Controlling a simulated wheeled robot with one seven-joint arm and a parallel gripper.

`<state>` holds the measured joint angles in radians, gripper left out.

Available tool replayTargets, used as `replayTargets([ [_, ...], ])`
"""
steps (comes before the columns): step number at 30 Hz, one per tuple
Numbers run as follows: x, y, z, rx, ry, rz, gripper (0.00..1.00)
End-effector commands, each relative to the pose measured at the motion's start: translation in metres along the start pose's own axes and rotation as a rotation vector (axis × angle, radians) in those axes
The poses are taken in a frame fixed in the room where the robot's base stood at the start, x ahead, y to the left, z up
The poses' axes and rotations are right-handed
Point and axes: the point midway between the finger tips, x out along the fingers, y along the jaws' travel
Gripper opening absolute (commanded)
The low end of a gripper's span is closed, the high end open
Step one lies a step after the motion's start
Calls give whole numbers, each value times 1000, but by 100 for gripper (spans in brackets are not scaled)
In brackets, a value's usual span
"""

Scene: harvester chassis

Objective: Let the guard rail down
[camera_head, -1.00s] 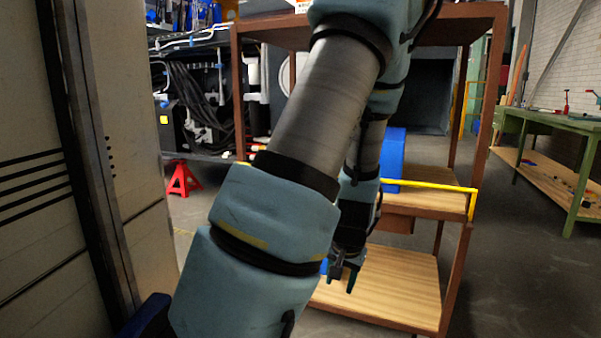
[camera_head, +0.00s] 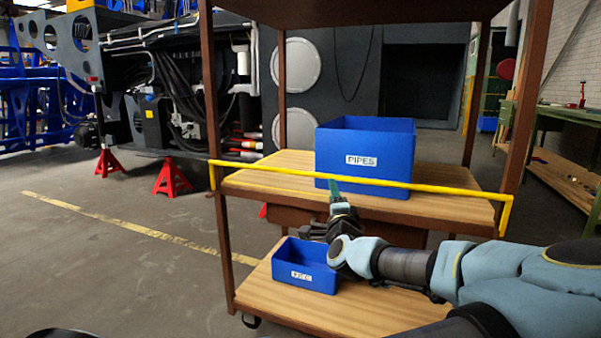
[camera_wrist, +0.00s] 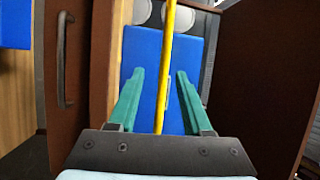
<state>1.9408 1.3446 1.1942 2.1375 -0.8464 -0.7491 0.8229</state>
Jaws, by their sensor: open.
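The yellow guard rail (camera_head: 400,183) runs across the front of the trolley's middle shelf, raised above the shelf edge. Short bent ends come down at its left and right. In the wrist view the rail (camera_wrist: 168,60) passes lengthwise between the two green fingers of my gripper (camera_wrist: 160,76), with a gap on each side. My gripper (camera_head: 335,188) is open at the rail, around its middle, reaching up from below and in front. I cannot tell how far the rail sits between the fingers in depth.
A blue bin marked PIPES (camera_head: 362,160) stands on the middle shelf (camera_head: 270,176) behind the rail. A smaller blue bin (camera_head: 305,274) sits on the lower shelf (camera_head: 360,312). A drawer with a handle (camera_wrist: 64,60) lies below the middle shelf.

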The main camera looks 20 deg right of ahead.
Motion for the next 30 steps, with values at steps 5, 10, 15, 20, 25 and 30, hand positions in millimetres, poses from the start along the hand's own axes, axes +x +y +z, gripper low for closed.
replayTargets([
  [5,3,-8,-15,12,34,-33,50],
  [10,30,-8,-14,11,30,-31,50],
  [15,62,-8,-16,11,31,-30,50],
  [20,87,-8,-16,11,30,-28,50],
  [25,101,-9,-17,12,31,-28,50],
  [30,104,-9,-17,12,31,-27,50],
])
